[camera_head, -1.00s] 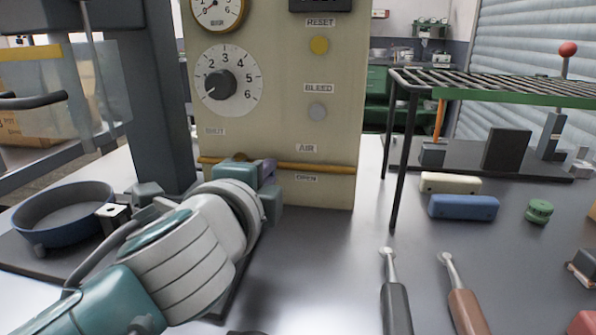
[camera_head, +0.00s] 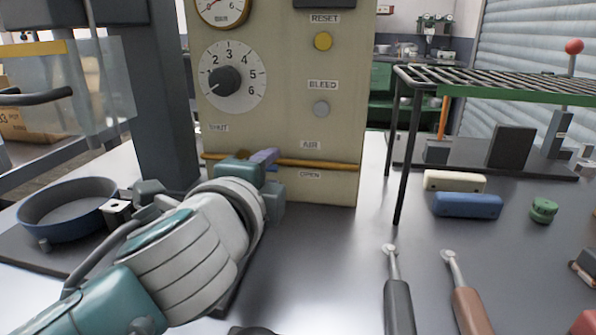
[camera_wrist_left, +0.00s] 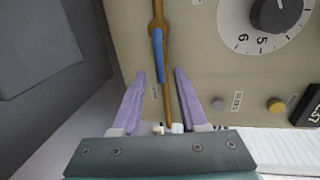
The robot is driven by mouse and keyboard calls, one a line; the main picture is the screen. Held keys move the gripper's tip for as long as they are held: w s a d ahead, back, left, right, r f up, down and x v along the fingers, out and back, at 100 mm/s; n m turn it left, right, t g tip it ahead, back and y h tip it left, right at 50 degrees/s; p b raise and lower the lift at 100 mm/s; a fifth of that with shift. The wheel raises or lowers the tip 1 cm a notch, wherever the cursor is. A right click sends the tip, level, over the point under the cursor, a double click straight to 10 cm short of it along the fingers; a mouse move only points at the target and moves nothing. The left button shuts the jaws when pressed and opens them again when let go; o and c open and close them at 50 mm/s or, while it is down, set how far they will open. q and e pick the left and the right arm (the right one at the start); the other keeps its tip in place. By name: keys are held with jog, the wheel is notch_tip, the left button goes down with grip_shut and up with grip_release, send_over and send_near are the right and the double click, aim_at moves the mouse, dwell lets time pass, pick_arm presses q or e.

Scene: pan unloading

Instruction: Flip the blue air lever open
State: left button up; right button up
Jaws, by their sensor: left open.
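The blue air lever (camera_wrist_left: 158,55) shows in the left wrist view as a narrow blue bar lying along the brass pipe (camera_wrist_left: 158,10) on the beige panel. My left gripper (camera_wrist_left: 160,74) is open, with its two purple fingers on either side of the pipe and the lever's near end about between the fingertips. Whether a finger touches the lever, I cannot tell. My right gripper is not in view.
The panel carries a dial (camera_head: 225,80), a yellow button (camera_head: 322,41) and AIR and OPEN labels. A blue round pan (camera_head: 68,210) stands at left. A green-edged rack (camera_head: 500,88), a blue block (camera_head: 467,205) and two handled tools (camera_head: 398,300) are at right.

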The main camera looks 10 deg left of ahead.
pick_arm(q)
jog(key=s, duration=0.3)
jog(key=s+r+p, duration=0.1)
jog(key=s, duration=0.5)
jog(key=shift+s+a+r+p, duration=0.1)
jog(key=shift+s+r+p, duration=0.1)
jog(key=shift+r+p, duration=0.15)
jog(key=shift+s+a+r+n, duration=0.1)
jog(key=shift+a+r+n, duration=0.15)
jog(key=shift+a+n, duration=0.05)
jog(key=s+a+r+n+g+p, duration=0.25)
jog(key=s+n+g+p, duration=0.2)
jog(key=s, duration=0.35)
jog(key=s+a+r+n+g+p, duration=0.1)
jog(key=s+a+n+g+p, duration=0.25)
jog(key=s+n+p, duration=0.3)
jog(key=s+a+r+n+g+p, duration=0.2)
jog(key=s+n+g+p, duration=0.25)
jog(key=s, duration=0.35)
notch_tip(320, 180, up, 37)
jog(key=p, duration=3.6)
jog(key=shift+d+f, duration=0.2)
jog(key=shift+d, duration=0.1)
